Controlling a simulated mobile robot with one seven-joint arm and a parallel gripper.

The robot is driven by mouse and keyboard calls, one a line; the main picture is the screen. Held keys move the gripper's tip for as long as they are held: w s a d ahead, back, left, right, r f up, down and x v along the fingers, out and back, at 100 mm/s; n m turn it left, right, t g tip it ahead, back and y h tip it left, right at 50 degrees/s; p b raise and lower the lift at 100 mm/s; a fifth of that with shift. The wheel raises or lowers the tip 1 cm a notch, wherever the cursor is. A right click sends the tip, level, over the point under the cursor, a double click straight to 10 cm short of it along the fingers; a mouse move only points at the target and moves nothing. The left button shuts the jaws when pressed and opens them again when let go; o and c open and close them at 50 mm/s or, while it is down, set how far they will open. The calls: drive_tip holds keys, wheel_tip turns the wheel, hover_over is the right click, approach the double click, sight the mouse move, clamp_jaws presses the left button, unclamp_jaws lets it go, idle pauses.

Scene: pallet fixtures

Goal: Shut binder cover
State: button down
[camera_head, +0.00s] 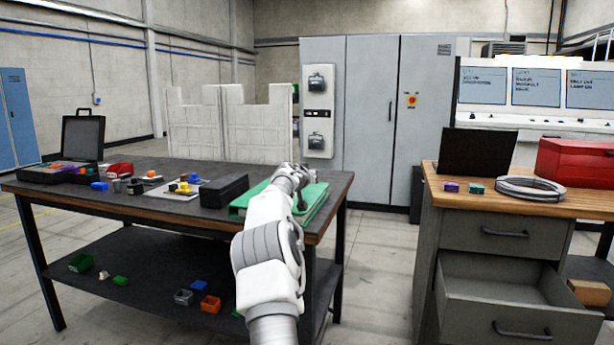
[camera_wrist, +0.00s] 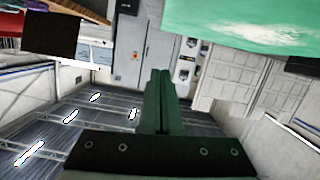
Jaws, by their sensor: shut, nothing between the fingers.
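The green binder (camera_head: 317,203) lies at the right end of the dark worktable. My arm crosses in front of its middle, so much of it is hidden. I cannot tell from the head view how far its cover stands open. In the wrist view a broad green surface of it (camera_wrist: 250,22) fills the upper right, with a pale patch on it. My gripper (camera_head: 301,202) is over the binder in the head view. In the wrist view its fingers (camera_wrist: 160,75) are together and empty, apart from the green surface in the picture.
A black box (camera_head: 224,190) stands on the worktable (camera_head: 150,212) just left of the binder. Small coloured parts and an open black case (camera_head: 82,138) lie farther left. A wooden-topped drawer bench (camera_head: 480,200) with an open lower drawer (camera_head: 520,300) stands right, across a floor gap.

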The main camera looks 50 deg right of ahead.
drive_tip(key=shift+a+r+b, duration=0.3)
drive_tip(key=shift+r+b, duration=0.05)
drive_tip(key=shift+b, duration=0.1)
drive_tip(key=b+v, duration=0.2)
drive_tip(key=v, duration=0.7)
drive_tip(key=shift+s, duration=0.25)
drive_tip(key=shift+a+r, duration=0.1)
drive_tip(key=shift+r, duration=0.05)
